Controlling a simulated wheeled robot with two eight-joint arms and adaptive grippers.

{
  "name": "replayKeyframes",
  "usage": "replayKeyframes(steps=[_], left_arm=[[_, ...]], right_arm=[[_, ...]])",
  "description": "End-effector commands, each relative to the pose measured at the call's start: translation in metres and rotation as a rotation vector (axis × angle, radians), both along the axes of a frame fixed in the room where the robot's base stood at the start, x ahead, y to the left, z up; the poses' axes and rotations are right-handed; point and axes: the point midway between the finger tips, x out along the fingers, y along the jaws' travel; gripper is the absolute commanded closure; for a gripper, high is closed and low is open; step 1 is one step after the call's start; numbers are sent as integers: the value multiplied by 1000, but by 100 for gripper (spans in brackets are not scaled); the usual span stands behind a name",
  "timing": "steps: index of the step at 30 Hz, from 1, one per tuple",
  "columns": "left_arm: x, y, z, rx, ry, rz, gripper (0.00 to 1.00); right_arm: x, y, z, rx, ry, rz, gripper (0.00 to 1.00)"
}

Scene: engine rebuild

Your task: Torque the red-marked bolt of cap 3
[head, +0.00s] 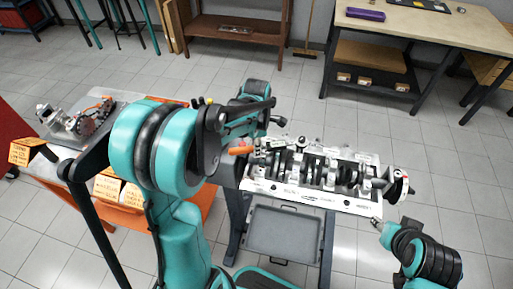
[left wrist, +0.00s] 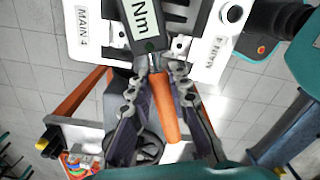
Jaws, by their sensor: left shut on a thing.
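My left gripper (left wrist: 160,85) is shut on a torque wrench, its fingers on either side of the orange handle (left wrist: 165,108). The wrench's dark body (left wrist: 143,22), marked "Nm", reaches over the engine block (left wrist: 88,38). In the head view the orange handle (head: 241,150) shows at the block's left end, where my arm partly hides the gripper. The block (head: 312,196) carries a crankshaft and a row of bearing caps (head: 308,168). Cap 3 and its red-marked bolt cannot be made out. My right gripper (head: 378,223) is beside the block's front right corner; its opening is too small to judge.
A grey tray (head: 284,232) sits below the block on its stand. An orange-topped cart (head: 128,219) with engine parts stands at left. A workbench (head: 430,27) and a brown shelf (head: 236,28) stand at the back. Tiled floor is clear between.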

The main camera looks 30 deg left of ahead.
Motion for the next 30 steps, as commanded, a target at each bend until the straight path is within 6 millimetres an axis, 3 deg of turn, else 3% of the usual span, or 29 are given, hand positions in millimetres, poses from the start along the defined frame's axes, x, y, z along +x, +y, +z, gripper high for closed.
replayKeyframes(steps=[30], left_arm=[[5, 4, 0, 1, 0, -35, 100]], right_arm=[[0, 0, 0, 0, 0, 0, 58]])
